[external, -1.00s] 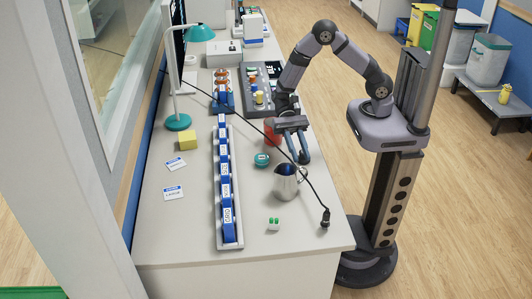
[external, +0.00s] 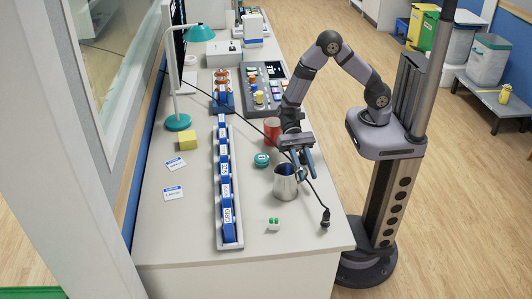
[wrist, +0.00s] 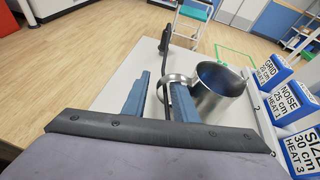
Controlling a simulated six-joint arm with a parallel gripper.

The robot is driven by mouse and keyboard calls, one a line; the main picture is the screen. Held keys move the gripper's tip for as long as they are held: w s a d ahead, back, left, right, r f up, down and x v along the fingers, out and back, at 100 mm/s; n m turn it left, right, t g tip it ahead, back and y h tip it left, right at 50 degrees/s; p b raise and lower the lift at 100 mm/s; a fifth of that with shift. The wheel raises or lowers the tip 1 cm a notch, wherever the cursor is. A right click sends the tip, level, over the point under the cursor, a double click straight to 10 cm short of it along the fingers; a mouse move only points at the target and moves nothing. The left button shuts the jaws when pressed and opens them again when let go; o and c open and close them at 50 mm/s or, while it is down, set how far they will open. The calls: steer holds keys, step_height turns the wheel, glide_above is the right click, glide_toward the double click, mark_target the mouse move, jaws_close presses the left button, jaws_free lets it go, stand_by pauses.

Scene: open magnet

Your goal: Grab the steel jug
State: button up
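The steel jug (external: 285,187) stands upright near the right edge of the bench, with a dark blue interior. In the wrist view the jug (wrist: 222,98) is just right of my gripper's fingers, its handle pointing toward them. My gripper (external: 306,174) is at the jug's handle side, pointing down. In the wrist view my gripper (wrist: 158,82) has its two blue fingers apart with a gap between them. The right finger overlaps the handle, and part of the handle shows in the gap. I cannot tell whether a finger touches it.
A red can (external: 271,130) and a teal round item (external: 261,159) stand behind the jug. A black cable (external: 318,195) runs close to the gripper, ending in a plug. The labelled blue row (external: 226,190) lies left. A small green-topped block (external: 273,224) sits in front.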

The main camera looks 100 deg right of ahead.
steer(key=b+x, duration=0.2)
steer(key=x, duration=0.1)
steer(key=shift+s+a+f, duration=0.15)
steer(key=shift+s+f, duration=0.05)
steer(key=shift+f, duration=0.15)
steer(key=shift+a+f, duration=0.1)
steer(key=shift+a, duration=0.5)
jaws_close()
stand_by(0.7)
